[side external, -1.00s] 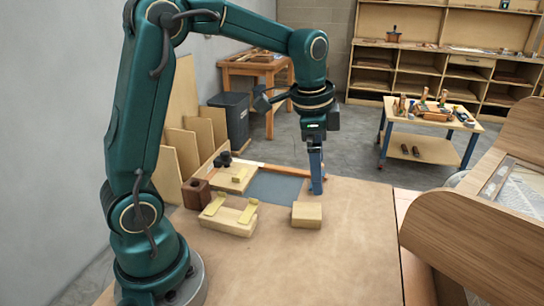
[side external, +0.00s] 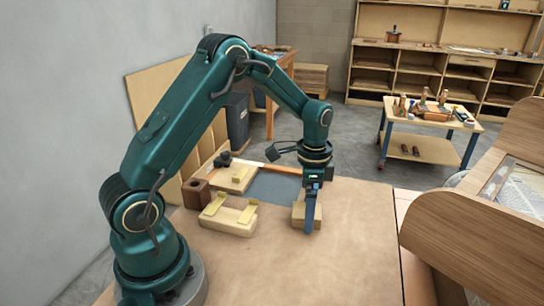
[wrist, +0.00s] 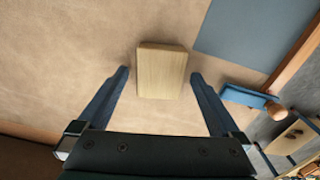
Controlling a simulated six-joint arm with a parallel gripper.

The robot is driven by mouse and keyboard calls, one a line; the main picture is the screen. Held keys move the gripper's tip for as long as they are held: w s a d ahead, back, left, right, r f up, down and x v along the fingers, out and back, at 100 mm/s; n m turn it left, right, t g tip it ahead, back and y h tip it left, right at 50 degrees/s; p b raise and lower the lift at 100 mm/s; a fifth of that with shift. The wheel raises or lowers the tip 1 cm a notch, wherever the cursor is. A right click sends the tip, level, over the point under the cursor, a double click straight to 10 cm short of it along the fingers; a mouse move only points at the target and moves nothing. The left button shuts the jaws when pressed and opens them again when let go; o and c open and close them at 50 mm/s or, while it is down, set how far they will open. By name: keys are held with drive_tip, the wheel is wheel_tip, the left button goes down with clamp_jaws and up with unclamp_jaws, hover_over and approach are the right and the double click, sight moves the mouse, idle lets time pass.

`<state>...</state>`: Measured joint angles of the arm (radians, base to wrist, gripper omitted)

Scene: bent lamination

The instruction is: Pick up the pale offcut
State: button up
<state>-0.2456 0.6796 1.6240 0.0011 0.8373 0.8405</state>
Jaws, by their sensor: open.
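The pale offcut (wrist: 162,72) is a light wooden block lying on the tan worktop. In the side view it (side external: 298,214) is partly hidden behind a finger of my gripper (side external: 309,230). In the wrist view my gripper (wrist: 160,76) is open, with one blue finger to the left of the block and one to the right. A gap shows between each finger and the block. I cannot tell exactly how high the fingertips are above the worktop.
A grey-blue mat (side external: 274,187) lies behind the block. To the left are a pale block with yellowish pieces (side external: 228,220) and a dark brown block (side external: 195,193). A blue object (wrist: 243,96) shows right of my gripper. The front worktop is clear.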

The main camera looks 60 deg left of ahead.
drive_tip(key=c, duration=1.4)
drive_tip(key=shift+r, duration=0.6)
wheel_tip(320, 180, up, 3)
drive_tip(key=shift+w+f, duration=0.1)
drive_tip(key=shift+f, duration=0.05)
drive_tip(key=s+a+r, duration=0.7)
drive_tip(key=a, duration=0.2)
drive_tip(key=shift+s, duration=0.15)
drive_tip(key=shift+a, duration=0.1)
